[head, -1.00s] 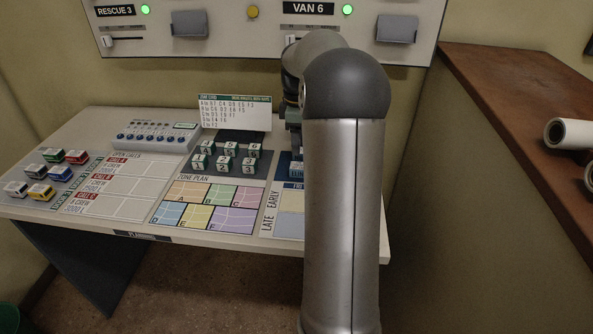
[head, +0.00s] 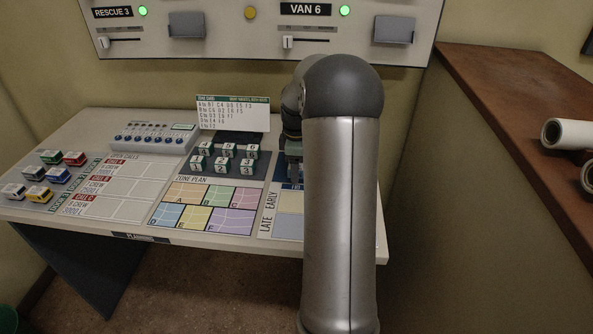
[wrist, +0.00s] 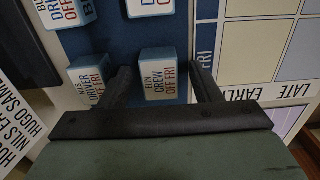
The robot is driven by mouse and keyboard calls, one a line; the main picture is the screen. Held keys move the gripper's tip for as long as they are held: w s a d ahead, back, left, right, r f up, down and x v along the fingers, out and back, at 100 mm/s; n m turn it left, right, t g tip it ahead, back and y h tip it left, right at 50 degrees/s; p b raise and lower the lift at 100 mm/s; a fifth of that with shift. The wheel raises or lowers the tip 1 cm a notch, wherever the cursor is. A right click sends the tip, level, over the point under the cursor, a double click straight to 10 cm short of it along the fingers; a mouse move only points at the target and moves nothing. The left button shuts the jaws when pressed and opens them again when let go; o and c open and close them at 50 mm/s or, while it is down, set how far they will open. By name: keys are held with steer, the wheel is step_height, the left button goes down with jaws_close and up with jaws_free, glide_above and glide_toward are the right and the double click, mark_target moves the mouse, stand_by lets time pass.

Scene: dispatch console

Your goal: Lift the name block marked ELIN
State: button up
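The name block marked ELIN (wrist: 160,80) is a white block with a blue edge, lettered ELIN, CREW, OFF FRI. It stands on a blue strip in the wrist view. My gripper (wrist: 161,72) is open, with one dark finger on each side of this block. Narrow gaps show between the fingers and the block, and nothing is held. In the head view my own arm hides the block and most of the gripper.
A NILS driver block (wrist: 88,80) stands close to the left finger. More name blocks (wrist: 65,12) stand farther up the strip. A planning grid (wrist: 265,50) with LATE and EARLY lies flat to the right. Numbered cubes (head: 222,158) stand left of my arm.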

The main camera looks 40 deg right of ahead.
steer(key=c, duration=0.9)
steer(key=shift+r, duration=0.1)
steer(key=shift+c, duration=0.2)
